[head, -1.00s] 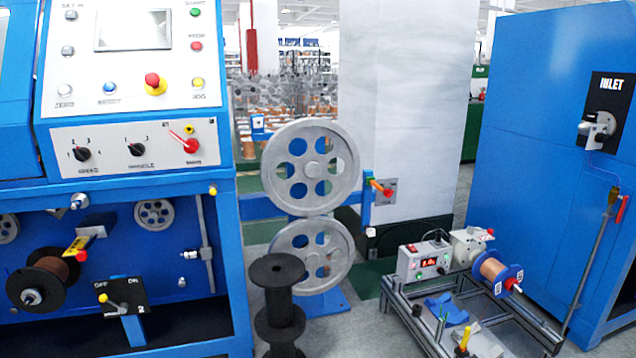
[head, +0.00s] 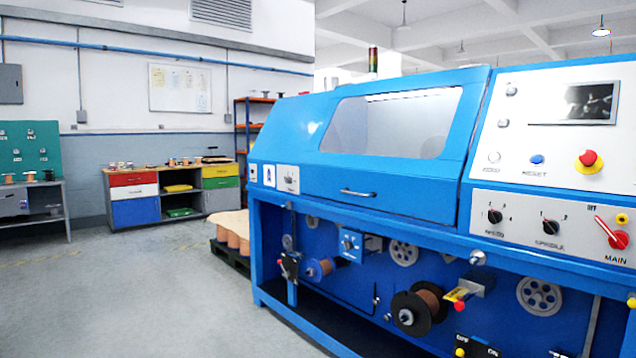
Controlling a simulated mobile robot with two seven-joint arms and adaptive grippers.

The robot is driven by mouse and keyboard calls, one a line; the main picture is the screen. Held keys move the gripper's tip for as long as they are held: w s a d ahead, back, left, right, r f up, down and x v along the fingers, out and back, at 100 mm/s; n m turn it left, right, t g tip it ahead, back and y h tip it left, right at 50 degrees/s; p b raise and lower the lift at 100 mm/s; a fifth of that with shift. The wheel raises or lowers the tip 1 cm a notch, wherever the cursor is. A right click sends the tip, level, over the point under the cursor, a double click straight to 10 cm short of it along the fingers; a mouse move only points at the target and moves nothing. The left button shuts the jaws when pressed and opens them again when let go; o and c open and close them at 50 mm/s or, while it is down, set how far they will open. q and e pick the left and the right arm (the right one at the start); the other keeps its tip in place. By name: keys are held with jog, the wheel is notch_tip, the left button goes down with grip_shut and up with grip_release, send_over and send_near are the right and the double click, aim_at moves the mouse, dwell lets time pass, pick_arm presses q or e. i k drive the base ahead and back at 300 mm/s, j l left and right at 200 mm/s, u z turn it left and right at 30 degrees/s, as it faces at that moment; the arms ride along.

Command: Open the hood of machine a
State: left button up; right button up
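Machine A is the large blue machine on the right, marked by an "A" label (head: 269,175) at its left end. Its blue hood (head: 318,165) is closed and has a slanted window (head: 392,122). A metal handle (head: 358,193) sits low on the hood's front face. The white control panel (head: 545,150) stands to the right of the hood, with switches, buttons and a dark screen. Neither of my grippers shows in the head view.
Open floor (head: 150,290) lies left of the machine. A pallet with copper-coloured spools (head: 232,235) stands by its left end. A workbench with coloured drawers (head: 170,195) is along the back wall. Below the hood, spools (head: 420,308) and knobs stick out from the machine's front.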

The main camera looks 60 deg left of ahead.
aim_at(423, 189)
jog(key=u, duration=1.55)
jog(key=i+j, duration=0.4)
jog(key=i, duration=0.15)
jog(key=i+j, duration=0.4)
jog(key=i, duration=0.15)
jog(key=z, duration=0.05)
